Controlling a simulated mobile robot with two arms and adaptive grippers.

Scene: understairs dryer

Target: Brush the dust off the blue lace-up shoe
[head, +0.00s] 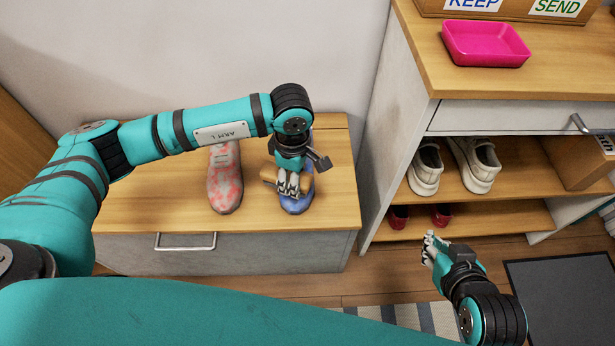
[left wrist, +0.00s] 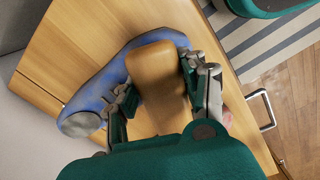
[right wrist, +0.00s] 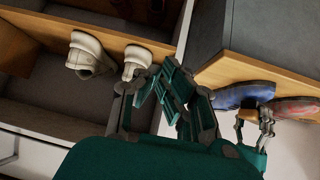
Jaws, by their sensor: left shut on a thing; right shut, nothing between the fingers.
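The blue lace-up shoe (head: 297,206) stands on the wooden top of the low bench, partly hidden under my left gripper. My left gripper (head: 289,185) is shut on a brush with a tan wooden body (left wrist: 158,72), held right over the shoe. In the left wrist view the blue shoe (left wrist: 96,88) shows beside and behind the brush. The bristles are hidden, so I cannot tell whether they touch the shoe. My right gripper (head: 431,246) is shut and empty, low in front of the shoe rack. The shoe also shows in the right wrist view (right wrist: 240,94).
A pink-patterned shoe (head: 225,180) stands left of the blue one on the bench (head: 140,190). The rack (head: 500,196) at right holds white shoes (head: 425,170) and red shoes (head: 441,214). A pink tray (head: 486,44) lies on its top. A dark mat (head: 565,290) covers the floor at right.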

